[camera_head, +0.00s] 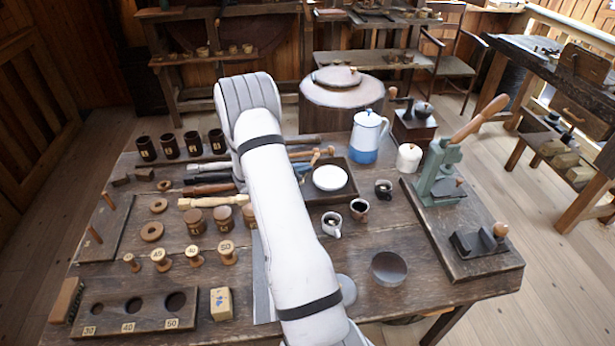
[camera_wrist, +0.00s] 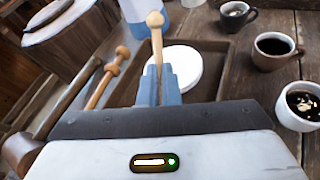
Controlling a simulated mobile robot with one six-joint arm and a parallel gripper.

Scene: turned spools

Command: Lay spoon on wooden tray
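My gripper (camera_wrist: 160,78) shows in the wrist view with its two blue-grey fingers close together around a thin pale wooden stem with a rounded end. This looks like the spoon (camera_wrist: 156,35); its lower part is hidden between and behind the fingers. The dark wooden tray (camera_wrist: 217,83) lies beyond and below the fingers, with a white round dish (camera_wrist: 187,62) on it. In the head view the tray (camera_head: 349,194) stands right of my arm, which hides part of its left side. The fingers are mostly hidden there.
Cups of dark liquid (camera_wrist: 273,48) stand right of the tray. A blue-and-white pot (camera_head: 366,137) stands behind it. A turned wooden piece (camera_wrist: 108,77) lies at the tray's left. A green press (camera_head: 437,172) is at the right. Tools and spools fill the table's left.

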